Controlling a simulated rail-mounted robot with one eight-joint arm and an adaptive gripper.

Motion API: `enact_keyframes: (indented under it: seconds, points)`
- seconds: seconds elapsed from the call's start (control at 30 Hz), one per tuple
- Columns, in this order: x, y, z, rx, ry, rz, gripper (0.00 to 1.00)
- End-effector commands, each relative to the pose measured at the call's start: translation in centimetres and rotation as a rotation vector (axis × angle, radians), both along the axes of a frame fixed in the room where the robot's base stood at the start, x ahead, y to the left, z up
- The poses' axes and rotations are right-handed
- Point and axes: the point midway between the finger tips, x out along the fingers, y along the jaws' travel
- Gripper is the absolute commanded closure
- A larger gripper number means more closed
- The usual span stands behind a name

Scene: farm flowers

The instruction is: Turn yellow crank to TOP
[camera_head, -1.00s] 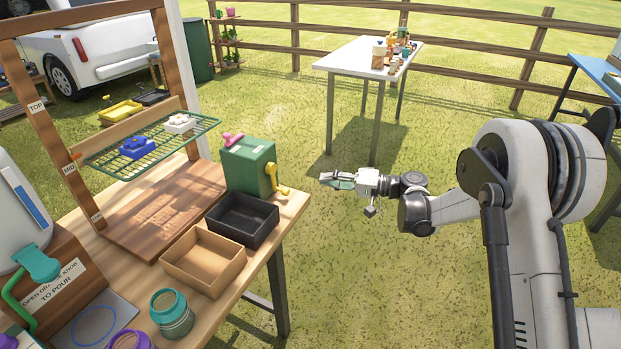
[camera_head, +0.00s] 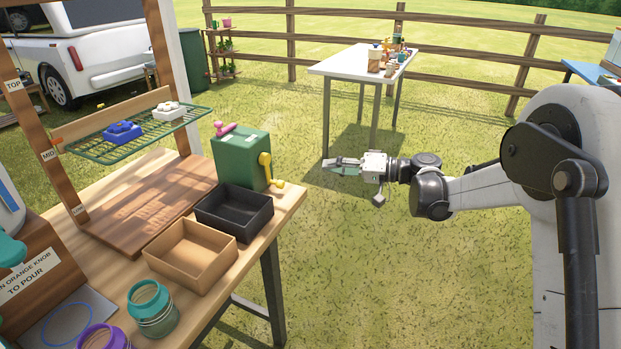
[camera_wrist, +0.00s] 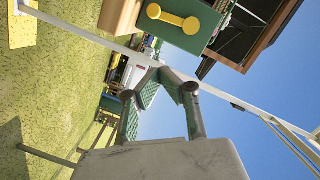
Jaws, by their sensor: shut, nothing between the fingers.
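The yellow crank (camera_head: 266,170) is on the right-hand side of a green box (camera_head: 240,158) with a pink handle on top, at the table's right end. Its arm hangs down and tilts right, with the knob at the lower end. The crank (camera_wrist: 173,19) also shows at the top of the wrist view on the green box (camera_wrist: 185,38). My gripper (camera_head: 340,164) is shut and empty, over the grass to the right of the box and clear of the crank. Its fingers (camera_wrist: 158,78) meet in the wrist view. A TOP label (camera_head: 14,85) is on the wooden frame's left post.
A black tray (camera_head: 234,229) and a tan tray (camera_head: 190,283) stand in front of the green box. A green wire rack (camera_head: 130,149) spans the wooden frame. A white table (camera_head: 350,68) stands behind. Open grass lies between the tables.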

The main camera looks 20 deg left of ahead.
Motion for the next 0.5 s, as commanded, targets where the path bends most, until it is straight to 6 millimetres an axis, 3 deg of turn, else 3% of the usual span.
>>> enact_keyframes:
  seconds: [0.5]
  points:
    - [-1.4,9.0,-1.1,0.000,0.000,0.002,1.00]
